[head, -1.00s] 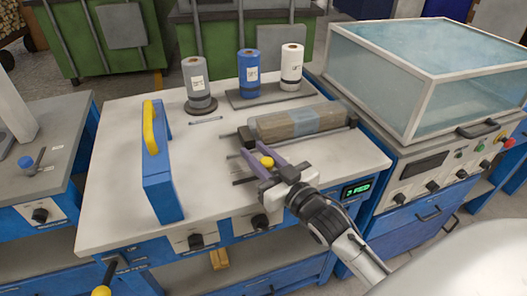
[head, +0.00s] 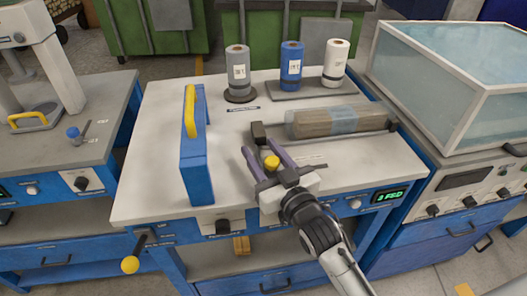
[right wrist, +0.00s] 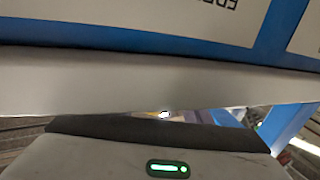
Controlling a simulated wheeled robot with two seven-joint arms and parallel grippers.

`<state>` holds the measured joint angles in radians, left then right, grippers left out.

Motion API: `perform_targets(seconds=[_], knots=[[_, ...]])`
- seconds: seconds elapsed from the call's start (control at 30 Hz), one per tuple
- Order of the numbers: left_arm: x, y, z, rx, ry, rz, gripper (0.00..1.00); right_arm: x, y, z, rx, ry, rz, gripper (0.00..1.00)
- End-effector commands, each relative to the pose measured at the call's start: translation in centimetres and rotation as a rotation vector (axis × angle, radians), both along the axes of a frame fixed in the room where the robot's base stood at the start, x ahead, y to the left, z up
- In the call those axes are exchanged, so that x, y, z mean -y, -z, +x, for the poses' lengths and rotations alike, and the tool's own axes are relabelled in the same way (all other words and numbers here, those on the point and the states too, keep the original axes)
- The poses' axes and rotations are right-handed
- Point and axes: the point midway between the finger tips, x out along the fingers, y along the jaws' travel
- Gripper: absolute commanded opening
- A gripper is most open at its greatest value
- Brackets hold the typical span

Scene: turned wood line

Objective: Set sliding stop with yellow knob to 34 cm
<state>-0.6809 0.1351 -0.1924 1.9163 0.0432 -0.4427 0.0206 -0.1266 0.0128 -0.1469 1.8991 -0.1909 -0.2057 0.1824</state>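The sliding stop's yellow knob (head: 271,162) is on the white-topped bench, left of a wooden piece partly wrapped in pale blue (head: 340,120). A dark block (head: 258,132) stands behind the knob, with a gap between it and the wood. My right gripper (head: 262,152) reaches in from the front with one purple finger on each side of the knob, closed about it. The fingers hide part of the rail and any scale there. My left gripper is not in view.
A blue upright plate with a yellow handle (head: 190,115) stands left on the bench. Grey (head: 238,75), blue (head: 291,65) and white (head: 337,62) rolls stand at the back. A green display (head: 390,196) is on the front. A yellow-ended lever (head: 130,265) sticks out front left.

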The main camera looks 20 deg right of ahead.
Motion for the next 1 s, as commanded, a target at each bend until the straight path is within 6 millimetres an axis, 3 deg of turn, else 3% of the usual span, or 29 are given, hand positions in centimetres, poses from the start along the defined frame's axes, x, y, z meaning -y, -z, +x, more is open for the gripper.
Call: perform_targets(seconds=[0.23, 0.5, 0.7, 1.0], knots=[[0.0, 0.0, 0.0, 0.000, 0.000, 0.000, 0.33, 0.2, 0.1, -1.3, -0.002, 0.001, -0.001, 0.44], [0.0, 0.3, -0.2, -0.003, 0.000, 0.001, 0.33, 0.7, 0.2, -6.5, -0.003, 0.000, 0.001, 0.44], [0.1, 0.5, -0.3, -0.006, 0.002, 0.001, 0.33, 1.0, 0.1, -9.3, -0.001, 0.000, 0.000, 0.44], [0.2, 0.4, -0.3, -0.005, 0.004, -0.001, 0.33, 1.1, 0.0, -10.3, 0.000, -0.001, 0.000, 0.44]])
